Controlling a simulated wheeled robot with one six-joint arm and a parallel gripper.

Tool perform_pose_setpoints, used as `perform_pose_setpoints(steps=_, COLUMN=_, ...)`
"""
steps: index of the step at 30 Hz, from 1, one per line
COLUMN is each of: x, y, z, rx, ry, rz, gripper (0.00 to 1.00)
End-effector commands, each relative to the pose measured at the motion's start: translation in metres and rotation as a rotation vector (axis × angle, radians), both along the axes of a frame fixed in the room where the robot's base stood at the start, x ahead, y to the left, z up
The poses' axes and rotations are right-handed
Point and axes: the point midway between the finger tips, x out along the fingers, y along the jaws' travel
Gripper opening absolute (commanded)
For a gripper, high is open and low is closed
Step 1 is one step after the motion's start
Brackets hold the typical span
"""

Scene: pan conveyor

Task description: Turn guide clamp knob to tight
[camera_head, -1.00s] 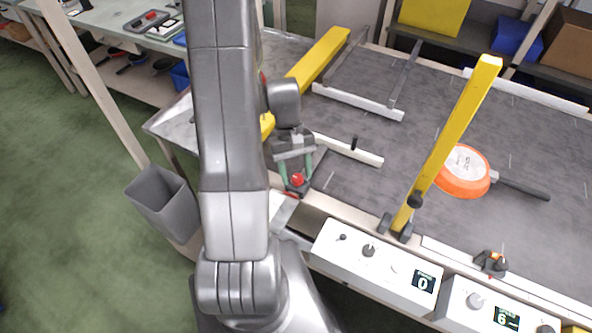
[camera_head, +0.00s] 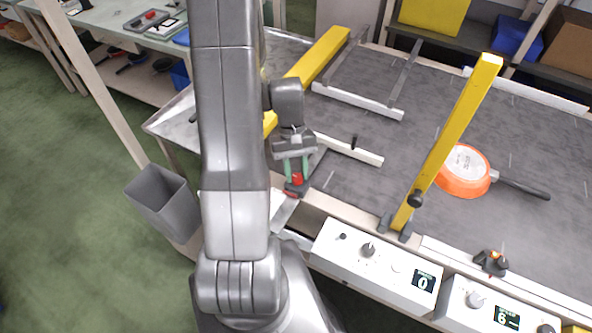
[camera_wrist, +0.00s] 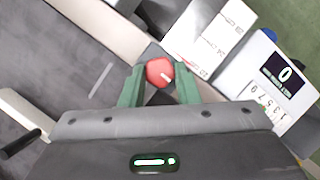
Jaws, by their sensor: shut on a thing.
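The red clamp knob (camera_head: 297,178) sits on a dark base at the near left edge of the conveyor. In the wrist view the knob (camera_wrist: 159,72) is round and red with a pale mark on its lower right side. My gripper (camera_head: 294,176) points down over it, its green fingers on either side of the knob.
A white guide rail (camera_head: 350,150) with a black post lies just behind. A yellow gantry post (camera_head: 450,140) stands to the right, with an orange pan (camera_head: 458,185) beyond it. White control boxes (camera_head: 345,262) line the front edge. A grey bin (camera_head: 160,205) is at left.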

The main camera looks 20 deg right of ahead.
Motion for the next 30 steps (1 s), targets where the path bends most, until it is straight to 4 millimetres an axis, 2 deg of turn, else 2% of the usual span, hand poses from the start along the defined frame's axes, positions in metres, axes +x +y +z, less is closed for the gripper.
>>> perform_pose_setpoints(steps=30, x=-0.0045, y=-0.0078, z=0.0003, rx=0.0, ry=-0.002, rz=-0.93, gripper=0.06)
